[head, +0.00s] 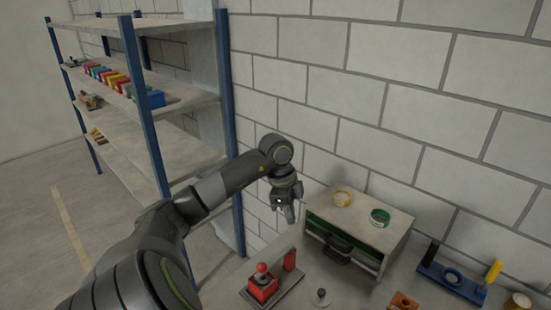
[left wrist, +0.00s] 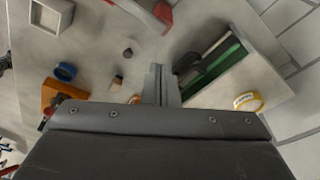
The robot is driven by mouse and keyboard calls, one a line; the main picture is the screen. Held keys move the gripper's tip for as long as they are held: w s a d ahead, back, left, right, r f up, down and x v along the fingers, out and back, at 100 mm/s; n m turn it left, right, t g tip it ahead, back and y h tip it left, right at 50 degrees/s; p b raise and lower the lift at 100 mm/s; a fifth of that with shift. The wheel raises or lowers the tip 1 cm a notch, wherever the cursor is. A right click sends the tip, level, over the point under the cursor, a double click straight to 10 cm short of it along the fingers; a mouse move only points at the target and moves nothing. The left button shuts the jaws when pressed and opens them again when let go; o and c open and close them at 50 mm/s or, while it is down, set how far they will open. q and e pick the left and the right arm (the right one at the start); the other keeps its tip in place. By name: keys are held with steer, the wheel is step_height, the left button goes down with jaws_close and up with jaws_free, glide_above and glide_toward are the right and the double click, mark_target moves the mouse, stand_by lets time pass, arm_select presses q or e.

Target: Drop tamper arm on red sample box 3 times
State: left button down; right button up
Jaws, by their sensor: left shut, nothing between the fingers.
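A red block-shaped part (head: 262,290) with a red ball knob (head: 262,268) above it sits on a grey base plate (head: 288,291) near the bottom of the head view. A red upright (head: 290,259) stands at the plate's back. I cannot clearly separate the tamper arm from the red sample box here. Part of a red piece (left wrist: 157,12) shows at the top edge of the left wrist view. My left gripper (head: 287,213) is shut and empty, in the air above and behind the red device; its fingers also show in the left wrist view (left wrist: 160,85). My right gripper is not in view.
A blue fixture (head: 450,281) is farther right. A shelf (head: 165,150) stands left.

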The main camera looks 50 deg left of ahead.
arm_select(q)
steer(key=shift+r, duration=0.1)
step_height(320, 180, up, 8)
steer(key=p, duration=0.5)
stand_by(0.8)
